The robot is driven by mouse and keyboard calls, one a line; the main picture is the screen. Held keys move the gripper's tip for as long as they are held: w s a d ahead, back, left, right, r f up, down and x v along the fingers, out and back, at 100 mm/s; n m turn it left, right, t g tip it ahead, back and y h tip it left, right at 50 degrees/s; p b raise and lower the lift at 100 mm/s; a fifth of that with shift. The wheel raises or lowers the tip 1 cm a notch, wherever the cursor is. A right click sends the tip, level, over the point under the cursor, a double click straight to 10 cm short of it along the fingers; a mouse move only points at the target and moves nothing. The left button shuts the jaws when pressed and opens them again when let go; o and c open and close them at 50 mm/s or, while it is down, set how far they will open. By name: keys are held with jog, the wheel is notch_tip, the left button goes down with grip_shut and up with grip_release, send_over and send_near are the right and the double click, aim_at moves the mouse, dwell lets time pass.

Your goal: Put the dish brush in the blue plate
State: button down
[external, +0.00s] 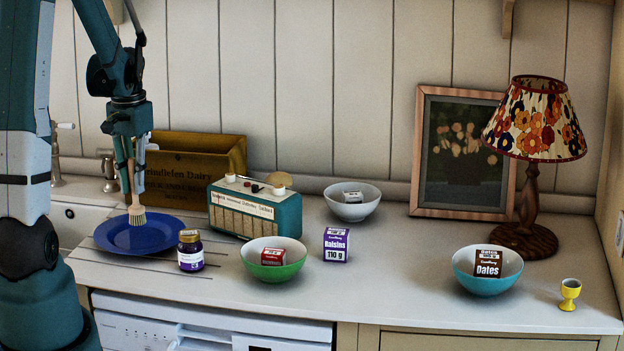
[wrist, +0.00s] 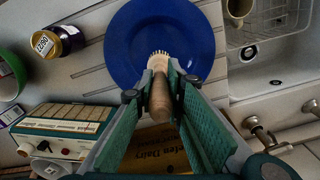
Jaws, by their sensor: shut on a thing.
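The dish brush (external: 136,212) has a wooden handle and pale bristles. My gripper (external: 128,172) is shut on its handle and holds it roughly upright, bristles down, over the blue plate (external: 120,238) on the counter at the left. In the wrist view the brush (wrist: 159,90) lies between the fingers of my gripper (wrist: 165,85), its bristle end over the near part of the blue plate (wrist: 130,50). I cannot tell whether the bristles touch the plate.
A dark jar (external: 190,251) stands just right of the plate. A teal radio (external: 255,212) and a wooden crate (external: 205,152) stand behind. The sink (wrist: 270,88) is beside the plate. Bowls, a raisins box (external: 336,245), a lamp (external: 530,165) and a yellow egg cup (external: 569,293) are further right.

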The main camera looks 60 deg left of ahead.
aim_at(132, 157)
jog(key=shift+f, duration=2.05)
jog(key=shift+f, duration=0.2)
jog(key=c, duration=2.4)
grip_release()
jog(key=shift+o, duration=0.2)
jog(key=shift+r, duration=0.25)
jog(key=shift+r, duration=5.95)
